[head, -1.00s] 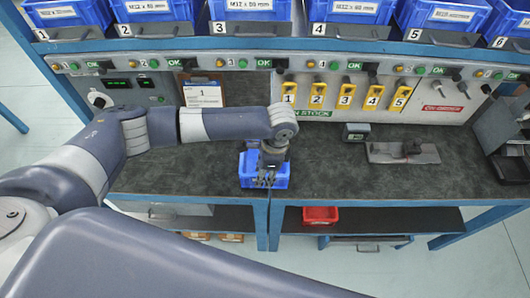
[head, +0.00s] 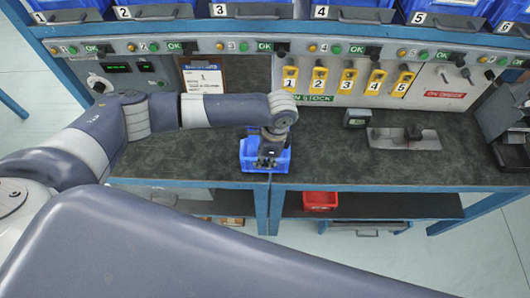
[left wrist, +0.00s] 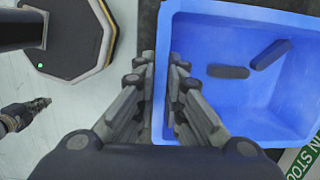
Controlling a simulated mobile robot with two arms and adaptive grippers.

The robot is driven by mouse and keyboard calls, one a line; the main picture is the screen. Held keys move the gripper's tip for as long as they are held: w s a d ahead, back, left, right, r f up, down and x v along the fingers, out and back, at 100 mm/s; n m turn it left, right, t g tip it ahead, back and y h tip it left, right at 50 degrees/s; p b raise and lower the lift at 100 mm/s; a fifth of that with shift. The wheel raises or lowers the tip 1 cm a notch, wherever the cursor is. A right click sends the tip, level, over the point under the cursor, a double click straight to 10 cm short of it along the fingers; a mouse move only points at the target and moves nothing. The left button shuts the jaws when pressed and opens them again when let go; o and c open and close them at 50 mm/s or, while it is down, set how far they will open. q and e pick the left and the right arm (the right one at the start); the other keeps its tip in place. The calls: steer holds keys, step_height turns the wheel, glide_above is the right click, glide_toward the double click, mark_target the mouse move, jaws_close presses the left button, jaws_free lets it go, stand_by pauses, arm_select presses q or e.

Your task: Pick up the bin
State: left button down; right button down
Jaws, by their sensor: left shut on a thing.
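The blue bin (head: 282,164) is at the front edge of the bench, right of the middle of my left arm. In the left wrist view the bin (left wrist: 225,110) fills the right side, and two dark elongated pieces lie in it. My left gripper (head: 267,160) is over its front wall and shut on it. In the wrist view the gripper's fingers (left wrist: 160,68) stand on either side of that wall. I cannot tell whether the bin's bottom touches the bench. A dark part at the left of the wrist view (left wrist: 24,112) may be my right gripper; its jaws are unclear.
The bench top (head: 330,165) is clear to the right of the bin, up to a metal plate fixture (head: 404,140). Yellow numbered holders (head: 347,80) line the panel behind. A red bin (head: 320,200) sits on the lower shelf. Blue bins stand along the top rack.

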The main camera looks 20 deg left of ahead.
arm_select(q)
steer(key=shift+r+b, duration=0.5)
steer(key=shift+r, duration=1.1)
steer(key=s+d+r+b, duration=0.1)
steer(key=s+d+b, duration=0.2)
steer(key=s+d, duration=0.7)
steer(key=shift+d+r, duration=0.35)
steer(key=shift+d, duration=0.85)
